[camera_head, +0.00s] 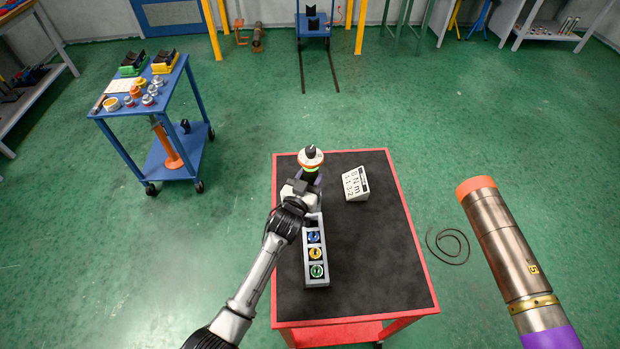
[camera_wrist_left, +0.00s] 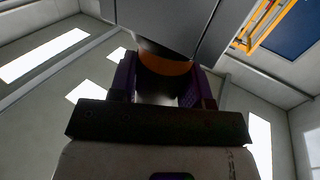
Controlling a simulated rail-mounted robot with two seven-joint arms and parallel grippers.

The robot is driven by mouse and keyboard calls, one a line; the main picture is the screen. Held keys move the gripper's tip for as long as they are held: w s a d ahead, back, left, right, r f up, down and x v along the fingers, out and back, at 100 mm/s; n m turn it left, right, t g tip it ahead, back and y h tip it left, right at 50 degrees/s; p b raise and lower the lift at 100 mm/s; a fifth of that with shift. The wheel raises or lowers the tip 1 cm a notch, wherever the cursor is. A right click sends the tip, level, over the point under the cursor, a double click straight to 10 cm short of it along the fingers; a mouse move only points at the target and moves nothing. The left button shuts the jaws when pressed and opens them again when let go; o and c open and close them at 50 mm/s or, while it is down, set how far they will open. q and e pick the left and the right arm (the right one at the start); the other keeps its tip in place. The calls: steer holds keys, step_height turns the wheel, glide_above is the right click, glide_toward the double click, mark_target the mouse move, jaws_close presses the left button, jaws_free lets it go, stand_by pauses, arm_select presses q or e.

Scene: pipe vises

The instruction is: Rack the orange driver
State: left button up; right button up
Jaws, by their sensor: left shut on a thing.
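The orange driver (camera_head: 312,158) has an orange and white body with a dark tip on top and a green ring lower down. My left gripper (camera_head: 308,178) is shut on it, above the far end of the red cart. In the left wrist view an orange band of the driver (camera_wrist_left: 165,63) shows between the purple fingers (camera_wrist_left: 162,90). The grey rack (camera_head: 327,275) stands on the black mat just nearer than my gripper. It holds a blue (camera_head: 314,237), a yellow (camera_head: 315,253) and a green driver (camera_head: 316,271). Its far slot (camera_head: 311,222) looks dark and empty, partly hidden by my wrist.
A white angled block with a display (camera_head: 355,184) stands on the cart (camera_head: 380,260), right of the gripper. A large pipe (camera_head: 508,255) with an orange end rises at the right. A blue cart (camera_head: 150,105) with small parts stands at the far left. The mat's right side is clear.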

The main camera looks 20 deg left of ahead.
stand_by(0.4)
arm_select(q)
steer(key=shift+f, duration=0.1)
stand_by(0.4)
steer(key=o, duration=1.3)
steer(key=shift+f, duration=0.15)
steer(key=shift+s+a+r+p, duration=0.15)
steer(key=shift+s+p, duration=0.3)
steer(key=shift+s, duration=3)
steer(key=shift+s+a+r+p, duration=0.1)
steer(key=shift+s+p, duration=0.3)
steer(key=shift+s, duration=3.05)
steer(key=shift+f, duration=0.1)
